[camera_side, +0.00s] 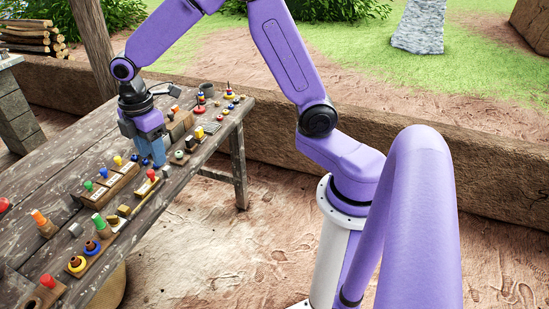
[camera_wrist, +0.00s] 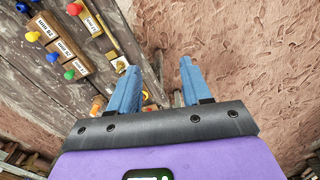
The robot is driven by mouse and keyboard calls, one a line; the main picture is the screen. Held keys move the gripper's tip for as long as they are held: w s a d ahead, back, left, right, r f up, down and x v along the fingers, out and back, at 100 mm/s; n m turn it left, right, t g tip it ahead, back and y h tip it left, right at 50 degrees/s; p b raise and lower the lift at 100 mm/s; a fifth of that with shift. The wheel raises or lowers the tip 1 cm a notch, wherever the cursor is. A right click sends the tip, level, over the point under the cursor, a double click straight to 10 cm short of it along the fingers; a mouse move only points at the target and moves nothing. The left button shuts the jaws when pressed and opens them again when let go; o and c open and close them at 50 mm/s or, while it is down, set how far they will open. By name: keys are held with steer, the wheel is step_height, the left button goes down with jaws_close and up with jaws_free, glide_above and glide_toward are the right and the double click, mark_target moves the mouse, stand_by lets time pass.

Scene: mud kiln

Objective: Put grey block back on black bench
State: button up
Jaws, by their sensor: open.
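My gripper (camera_side: 152,160) hangs over the wooden table in the side view, among the rows of small parts. In the wrist view its two blue fingers (camera_wrist: 160,70) are apart, with no object held between their tips. A small grey cube (camera_side: 75,229), which looks like the grey block, sits on the table toward the lower left, well apart from my gripper. I cannot pick out the black bench with certainty; the parts are small and my gripper hides some of the table behind it.
Wooden strips with coloured pegs (camera_side: 104,187) lie in front of my gripper. More small parts (camera_side: 205,115) crowd the table's right side. Labelled blocks with coloured knobs (camera_wrist: 62,50) show in the wrist view. A low mud wall (camera_side: 270,130) runs behind the table.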

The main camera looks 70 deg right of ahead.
steer(key=s+d+r+m, duration=0.1)
steer(key=s, duration=1.3)
steer(key=s+d+r+m, duration=0.2)
steer(key=s, duration=1.2)
steer(key=shift+s+d, duration=0.15)
steer(key=shift+s, duration=0.25)
